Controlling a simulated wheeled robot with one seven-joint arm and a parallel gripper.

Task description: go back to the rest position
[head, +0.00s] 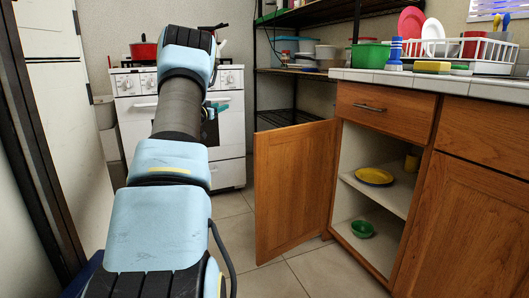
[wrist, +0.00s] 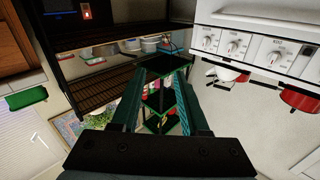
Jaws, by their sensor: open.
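My arm reaches forward and up through the left half of the head view, towards the stove. My gripper is mostly hidden behind the arm there; only a small teal part of it (head: 217,106) shows at the right of the forearm's end. In the wrist view my gripper (wrist: 166,72) shows two teal fingers standing apart with nothing between them. It is open and empty, in free air. Past the fingers, a dark-framed rack with coloured items is seen, not touched.
The white stove (head: 228,110) stands ahead with a red pot (head: 143,50). A black shelf rack (head: 290,72) stands beside it. An open wooden cabinet door (head: 293,190) juts into the floor space; inside are a yellow plate (head: 374,176) and a green bowl (head: 362,229). A white dish rack (head: 485,52) tops the counter.

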